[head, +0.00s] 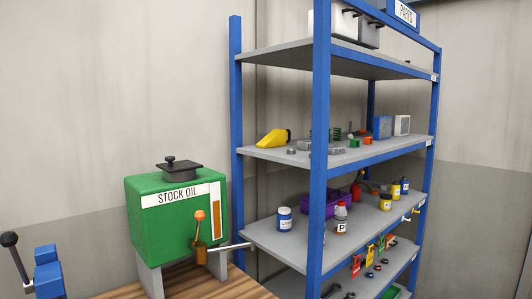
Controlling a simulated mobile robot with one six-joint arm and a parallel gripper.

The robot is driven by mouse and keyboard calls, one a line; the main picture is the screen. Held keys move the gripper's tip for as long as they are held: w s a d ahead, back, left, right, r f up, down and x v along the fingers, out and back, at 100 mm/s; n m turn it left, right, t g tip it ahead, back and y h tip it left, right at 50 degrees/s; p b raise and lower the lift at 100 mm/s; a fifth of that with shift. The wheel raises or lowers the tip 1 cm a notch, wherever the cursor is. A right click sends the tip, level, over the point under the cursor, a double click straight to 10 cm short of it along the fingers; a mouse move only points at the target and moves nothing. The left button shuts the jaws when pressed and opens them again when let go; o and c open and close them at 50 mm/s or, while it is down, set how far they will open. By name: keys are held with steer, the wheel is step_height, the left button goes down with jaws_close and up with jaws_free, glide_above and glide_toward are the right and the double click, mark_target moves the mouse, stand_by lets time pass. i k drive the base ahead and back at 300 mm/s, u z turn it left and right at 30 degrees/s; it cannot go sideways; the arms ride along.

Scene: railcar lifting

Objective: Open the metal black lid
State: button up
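The black metal lid (180,167) lies flat on top of the green box labelled STOCK OIL (150,222). It has a small black knob at its upper left. The lid looks closed, though its underside and hinge cannot be made out. The green box stands on grey supports on a wooden surface and has an orange-knobbed tap (200,225) on its front right. My gripper is not in view, so its position and state do not show.
A blue and grey shelf unit (320,150) stands close to the right of the box, holding bottles, parts and tools. A blue device with a black-knobbed lever (48,272) is at the lower left. The wooden worktop (190,282) shows below the box. The space above the lid is clear.

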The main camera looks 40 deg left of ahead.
mark_target(171, 167)
steer(key=u, duration=0.7)
steer(key=i, duration=1.1)
steer(key=u, duration=0.8)
steer(key=k, duration=0.85)
steer(key=u, duration=0.15)
steer(key=i, duration=0.9)
steer(key=z, duration=0.05)
